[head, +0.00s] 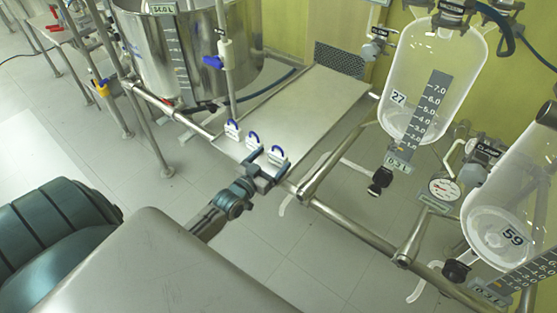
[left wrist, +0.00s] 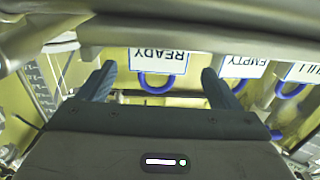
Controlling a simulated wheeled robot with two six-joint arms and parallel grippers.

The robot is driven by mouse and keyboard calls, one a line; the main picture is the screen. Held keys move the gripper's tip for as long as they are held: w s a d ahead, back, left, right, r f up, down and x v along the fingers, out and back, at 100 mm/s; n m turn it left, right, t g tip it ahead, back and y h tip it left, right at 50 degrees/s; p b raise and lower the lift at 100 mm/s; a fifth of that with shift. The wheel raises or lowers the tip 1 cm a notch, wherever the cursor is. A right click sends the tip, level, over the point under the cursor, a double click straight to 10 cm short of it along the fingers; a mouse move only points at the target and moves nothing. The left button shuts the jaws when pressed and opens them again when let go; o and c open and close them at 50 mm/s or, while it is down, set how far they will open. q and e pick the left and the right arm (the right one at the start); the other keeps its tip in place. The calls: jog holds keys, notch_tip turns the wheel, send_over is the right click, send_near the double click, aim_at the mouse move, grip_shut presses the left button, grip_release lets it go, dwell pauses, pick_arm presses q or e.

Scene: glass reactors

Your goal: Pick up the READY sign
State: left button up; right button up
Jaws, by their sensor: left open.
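The READY sign is a small white sign with a blue loop handle, the rightmost of three in the head view (head: 278,155). In the left wrist view the READY sign (left wrist: 158,60) appears upside down, with its blue handle lying between my fingers. My left gripper (head: 270,170) is open right at the sign, and in the left wrist view its two dark fingers (left wrist: 158,78) stand apart on either side of the handle. I see no clear contact. My right gripper is not in view.
The EMPTY sign (left wrist: 243,66) and another sign (left wrist: 303,72), its lettering partly cut off, stand beside it along the edge of a steel shelf (head: 315,100). Glass reactors (head: 430,75) hang at the right; a steel vessel (head: 160,50) stands at the left.

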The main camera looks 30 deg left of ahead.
aim_at(280, 153)
pick_arm(q)
jog(key=shift+w+f, duration=0.15)
jog(key=shift+w, duration=0.55)
jog(key=w+b, duration=0.4)
jog(key=shift+d+f, duration=0.25)
jog(key=shift+f, duration=0.1)
jog(key=shift+w+r, duration=0.1)
jog(key=shift+w, duration=0.4)
jog(key=shift+r, duration=0.15)
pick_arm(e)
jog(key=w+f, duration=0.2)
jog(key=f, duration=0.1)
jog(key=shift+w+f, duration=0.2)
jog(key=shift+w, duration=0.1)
pick_arm(q)
jog(key=shift+c, duration=0.3)
jog(key=c, duration=1)
